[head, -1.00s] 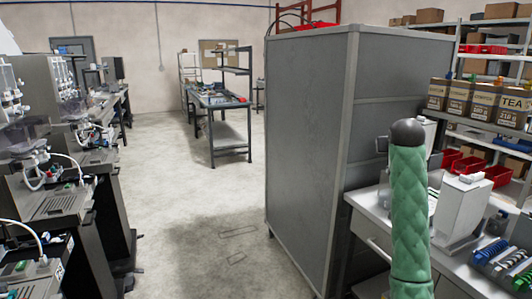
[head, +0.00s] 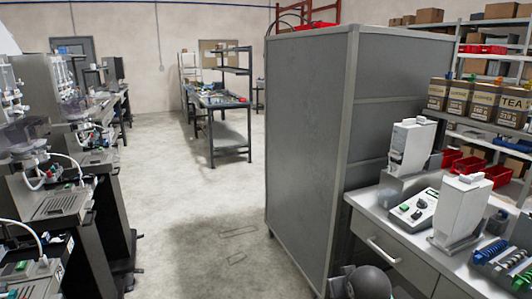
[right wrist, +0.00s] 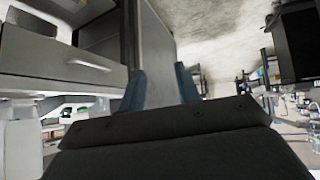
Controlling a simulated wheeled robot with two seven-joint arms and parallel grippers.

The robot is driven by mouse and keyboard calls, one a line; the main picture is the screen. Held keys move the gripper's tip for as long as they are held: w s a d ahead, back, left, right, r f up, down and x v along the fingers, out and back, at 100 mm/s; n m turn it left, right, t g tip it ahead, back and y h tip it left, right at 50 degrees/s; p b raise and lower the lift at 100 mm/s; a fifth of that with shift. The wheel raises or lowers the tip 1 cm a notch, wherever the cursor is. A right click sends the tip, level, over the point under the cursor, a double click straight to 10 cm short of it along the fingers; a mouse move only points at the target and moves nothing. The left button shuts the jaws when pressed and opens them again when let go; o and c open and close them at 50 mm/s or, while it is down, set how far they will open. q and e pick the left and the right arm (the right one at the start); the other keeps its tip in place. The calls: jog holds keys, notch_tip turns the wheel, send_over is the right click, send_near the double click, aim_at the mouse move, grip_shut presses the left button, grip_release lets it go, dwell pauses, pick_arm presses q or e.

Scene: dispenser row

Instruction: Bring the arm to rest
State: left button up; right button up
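My right gripper (right wrist: 161,84) shows in the right wrist view. Its two blue fingers stand apart with nothing between them, so it is open and empty. In that view a drawer front with a light handle (right wrist: 88,63) is to the left of the fingers. In the head view only a dark rounded part of my right arm (head: 368,283) shows at the bottom edge, in front of the counter's drawer. The right gripper itself is out of the head view. My left arm and gripper are in neither view.
A tall grey cabinet (head: 308,150) stands left of the white counter (head: 385,222). White dispensers (head: 411,148) and a keypad device (head: 412,208) stand on the counter. Machines (head: 62,205) line the left side. The floor (head: 195,190) between is clear.

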jog(key=s+a+f+g, duration=0.2)
jog(key=s+f+g, duration=0.1)
jog(key=s+f, duration=1.1)
jog(key=s+a+f+g+y, duration=0.1)
jog(key=s+a+f+g, duration=0.2)
jog(key=s+f, duration=1)
jog(key=s+g, duration=0.1)
jog(key=s, duration=0.7)
jog(key=shift+s+a+f+g, duration=0.15)
jog(key=shift+f+g, duration=0.15)
jog(key=shift+f, duration=0.05)
